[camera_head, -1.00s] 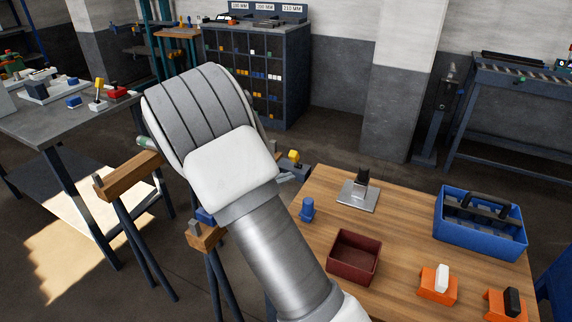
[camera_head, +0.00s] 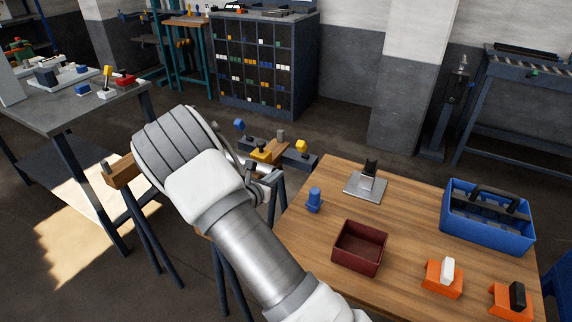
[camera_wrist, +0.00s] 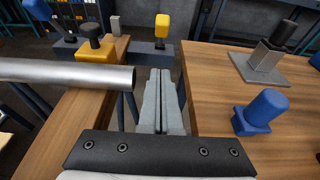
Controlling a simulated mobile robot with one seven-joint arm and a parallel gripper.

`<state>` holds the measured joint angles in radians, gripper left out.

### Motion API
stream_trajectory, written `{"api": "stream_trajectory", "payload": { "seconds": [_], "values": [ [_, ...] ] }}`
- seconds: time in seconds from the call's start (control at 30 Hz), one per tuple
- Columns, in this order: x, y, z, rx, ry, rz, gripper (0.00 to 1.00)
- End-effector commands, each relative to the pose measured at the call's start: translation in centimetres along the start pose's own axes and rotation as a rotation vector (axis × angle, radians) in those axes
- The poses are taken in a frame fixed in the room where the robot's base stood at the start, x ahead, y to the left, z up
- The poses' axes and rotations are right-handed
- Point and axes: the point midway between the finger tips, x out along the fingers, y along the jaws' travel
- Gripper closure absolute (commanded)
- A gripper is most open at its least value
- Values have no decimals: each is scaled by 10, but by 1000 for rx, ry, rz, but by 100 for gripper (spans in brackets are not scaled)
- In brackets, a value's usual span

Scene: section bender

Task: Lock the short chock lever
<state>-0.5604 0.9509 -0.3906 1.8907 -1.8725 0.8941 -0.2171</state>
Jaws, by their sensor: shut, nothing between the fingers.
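My gripper (camera_wrist: 158,75) is shut and empty, its two grey fingers side by side in the wrist view. They point at the gap between a wooden beam (camera_wrist: 60,140) and the wooden table (camera_wrist: 215,100). Beyond the fingertips, a yellow-knobbed lever (camera_wrist: 161,27) stands upright on a dark block (camera_wrist: 148,55), apart from them; it also shows in the head view (camera_head: 301,146). To the left are a yellow block with a black knob (camera_wrist: 95,45) and a blue-knobbed lever (camera_wrist: 38,9), leaning left. Which lever is the short chock lever, I cannot tell for sure.
A metal tube (camera_wrist: 65,73) lies left of my fingers. A blue peg (camera_wrist: 262,110) and a grey plate with a black-topped upright (camera_wrist: 265,60) are on the table at right. The table also holds a red bin (camera_head: 360,247), a blue tote (camera_head: 487,220) and orange blocks (camera_head: 443,279).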

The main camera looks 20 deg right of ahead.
Motion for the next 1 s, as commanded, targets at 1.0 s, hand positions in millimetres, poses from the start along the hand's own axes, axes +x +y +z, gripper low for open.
{"api": "stream_trajectory", "payload": {
  "seconds": [1.0],
  "values": [
    [121, 0, 28, -1, 0, 0, 100]
  ]
}}
